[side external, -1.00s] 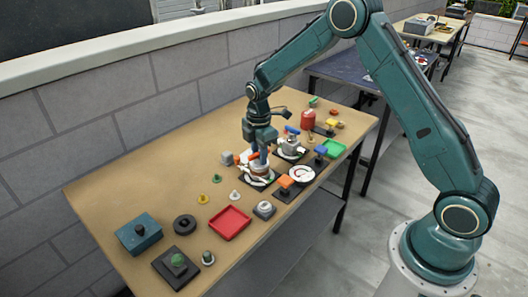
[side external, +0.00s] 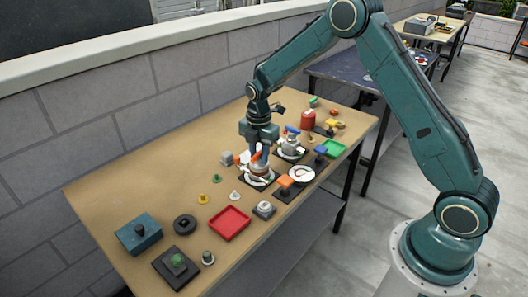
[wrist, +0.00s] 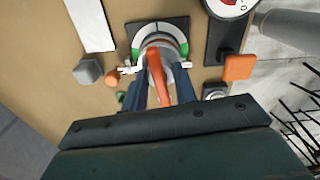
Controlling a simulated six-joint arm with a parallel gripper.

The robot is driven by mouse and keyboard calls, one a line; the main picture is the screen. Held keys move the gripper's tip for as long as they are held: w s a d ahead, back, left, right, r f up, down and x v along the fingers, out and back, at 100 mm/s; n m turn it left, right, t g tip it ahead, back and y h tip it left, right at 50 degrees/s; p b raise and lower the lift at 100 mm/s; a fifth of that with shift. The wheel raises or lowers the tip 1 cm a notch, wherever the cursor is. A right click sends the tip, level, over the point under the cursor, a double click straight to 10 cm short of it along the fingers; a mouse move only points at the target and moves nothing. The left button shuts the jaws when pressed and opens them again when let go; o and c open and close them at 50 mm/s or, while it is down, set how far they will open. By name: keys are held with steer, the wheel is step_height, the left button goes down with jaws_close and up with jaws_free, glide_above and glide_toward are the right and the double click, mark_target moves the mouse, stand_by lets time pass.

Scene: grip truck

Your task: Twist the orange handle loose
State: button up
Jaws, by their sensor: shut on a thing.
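The orange handle (wrist: 156,75) is a long lever on top of a round grey fitting. It also shows in the side view (side external: 256,155), partly hidden by my gripper. The fitting stands on a white dial (wrist: 178,32) with green marks, on a dark square base (wrist: 135,28). My gripper (wrist: 158,88) is over the fitting, pointing down, with one dark blue finger on each side of the handle. It is shut on the handle. In the side view my gripper (side external: 259,157) is at the middle of the bench.
A similar fitting with a blue handle (side external: 292,130) stands just behind. An orange-topped switch (side external: 285,181) and a white dial (side external: 302,174) are close on the right. A grey block (side external: 227,158) is close on the left. A red tray (side external: 230,222) lies nearer the front.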

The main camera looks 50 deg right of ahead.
mark_target(259, 152)
steer(key=shift+n, duration=1.2)
steer(key=o, duration=0.6)
steer(key=shift+r, duration=0.1)
steer(key=shift+r, duration=3.65)
